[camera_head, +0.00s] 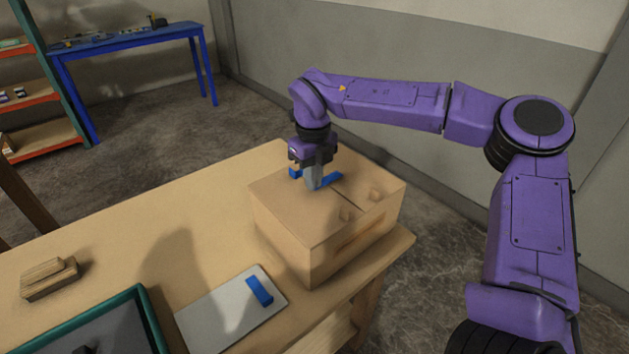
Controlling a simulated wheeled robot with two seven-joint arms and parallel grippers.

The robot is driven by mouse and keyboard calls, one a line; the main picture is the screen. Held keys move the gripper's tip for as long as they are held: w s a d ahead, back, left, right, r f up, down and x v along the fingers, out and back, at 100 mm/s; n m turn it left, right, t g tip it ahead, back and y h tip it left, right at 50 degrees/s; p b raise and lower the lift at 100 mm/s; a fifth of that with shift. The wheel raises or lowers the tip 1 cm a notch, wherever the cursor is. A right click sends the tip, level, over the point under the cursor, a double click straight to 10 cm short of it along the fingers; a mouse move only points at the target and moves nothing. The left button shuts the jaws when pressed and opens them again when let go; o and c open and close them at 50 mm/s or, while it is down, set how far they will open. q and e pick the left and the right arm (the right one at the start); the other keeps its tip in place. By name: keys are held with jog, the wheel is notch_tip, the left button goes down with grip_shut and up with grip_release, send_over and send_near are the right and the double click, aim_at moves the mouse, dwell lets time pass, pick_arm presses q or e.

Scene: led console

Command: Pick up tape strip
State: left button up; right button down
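A cardboard box (280,215) stands on the wooden table. A blue tape strip (331,179) lies on its top, beside the fingers of my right gripper (314,186). A small blue piece (294,173) shows on the other side of the gripper; I cannot tell whether it belongs to the same strip. My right gripper points down at the box top, and its fingers hide part of that area. I cannot tell whether they are open or shut. Another blue strip (259,291) lies on a grey plate (215,318) in front of the box. My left gripper is not in view.
The wooden table (120,243) has free room left of the box. Wooden blocks (48,277) lie at the left. A green-rimmed tray (146,301) is at the front edge of view. A blue bench (130,41) and a shelf stand at the back left.

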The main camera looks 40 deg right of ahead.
jog(key=s+a+r, duration=0.4)
jog(key=a+r, duration=0.1)
jog(key=r, duration=0.3)
jog(key=s+a+r, duration=0.4)
jog(key=a+r, duration=0.2)
jog(key=r, duration=0.2)
jog(key=shift+a, duration=0.25)
